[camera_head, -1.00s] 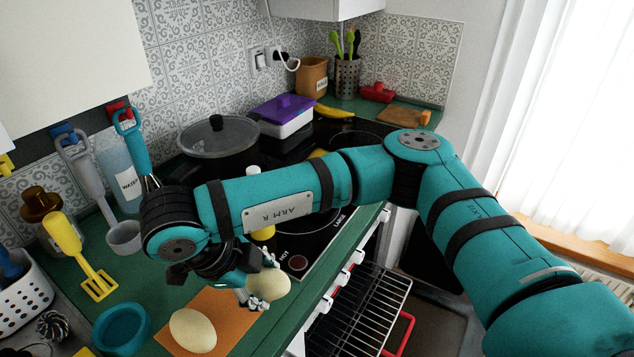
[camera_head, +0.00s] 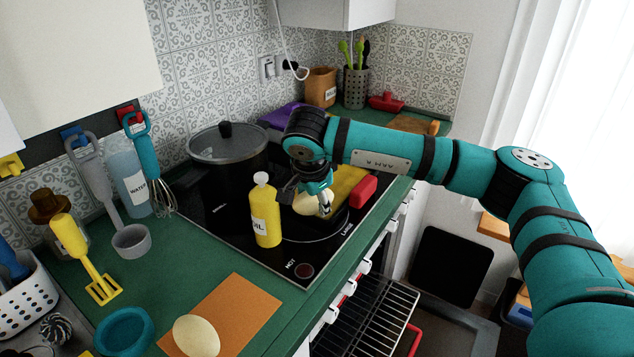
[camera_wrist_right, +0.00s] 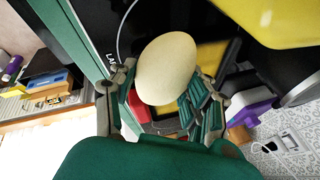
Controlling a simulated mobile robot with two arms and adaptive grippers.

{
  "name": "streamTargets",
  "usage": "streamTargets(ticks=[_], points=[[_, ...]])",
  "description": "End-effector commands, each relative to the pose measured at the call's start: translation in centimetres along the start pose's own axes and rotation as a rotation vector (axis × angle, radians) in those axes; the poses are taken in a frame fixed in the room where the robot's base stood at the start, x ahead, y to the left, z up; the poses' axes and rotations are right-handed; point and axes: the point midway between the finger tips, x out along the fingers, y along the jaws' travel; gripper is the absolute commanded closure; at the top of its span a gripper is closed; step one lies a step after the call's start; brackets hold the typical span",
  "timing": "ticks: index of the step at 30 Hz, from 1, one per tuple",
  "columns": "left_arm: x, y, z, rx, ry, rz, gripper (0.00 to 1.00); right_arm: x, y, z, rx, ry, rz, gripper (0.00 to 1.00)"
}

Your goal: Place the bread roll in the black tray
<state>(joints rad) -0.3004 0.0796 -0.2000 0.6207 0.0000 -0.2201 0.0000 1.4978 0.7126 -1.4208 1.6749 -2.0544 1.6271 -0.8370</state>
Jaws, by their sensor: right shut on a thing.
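The bread roll (camera_head: 312,203), pale and egg-shaped, is held in my right gripper (camera_head: 322,197) over the right part of the hob. The right wrist view shows the roll (camera_wrist_right: 167,68) between the two fingers (camera_wrist_right: 160,105). A dark tray-like shape (camera_head: 338,224) lies under and beside the gripper, with a yellow surface (camera_head: 348,182) and a red block (camera_head: 363,191) at it. The gripper hides much of it, so I cannot tell its full outline or whether the roll touches it. My left gripper is not in view.
A yellow oil bottle (camera_head: 265,212) stands just left of my right gripper. A lidded pot (camera_head: 228,160) is behind it. Another pale roll-like object (camera_head: 196,337) lies on an orange board (camera_head: 238,307). An open oven rack (camera_head: 370,315) is below the counter's front edge.

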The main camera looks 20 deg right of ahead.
Motion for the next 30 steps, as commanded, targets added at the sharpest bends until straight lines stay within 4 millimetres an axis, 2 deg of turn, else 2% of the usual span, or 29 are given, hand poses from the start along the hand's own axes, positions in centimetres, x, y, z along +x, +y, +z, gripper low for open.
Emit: streamTargets(ticks=[1, 6, 13, 19, 27, 30], points=[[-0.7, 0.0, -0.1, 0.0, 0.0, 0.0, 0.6, 0.4, -1.2, -0.7, 0.004, 0.001, 0.004, 0.84], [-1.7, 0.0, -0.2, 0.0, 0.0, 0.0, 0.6, 2.6, -4.4, -2.5, 0.005, 0.002, 0.003, 0.84], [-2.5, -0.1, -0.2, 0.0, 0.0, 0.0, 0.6, 4.8, -7.4, -4.1, 0.002, 0.0, 0.001, 0.84], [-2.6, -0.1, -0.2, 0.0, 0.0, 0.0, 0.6, 5.6, -8.1, -4.6, -0.001, 0.0, 0.001, 0.84], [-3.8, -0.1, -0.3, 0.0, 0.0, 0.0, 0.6, 8.3, -7.0, -3.8, -0.002, 0.0, 0.004, 0.84], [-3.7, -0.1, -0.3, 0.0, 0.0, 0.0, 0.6, 8.7, -7.0, -3.7, -0.001, 0.001, 0.001, 0.84]])
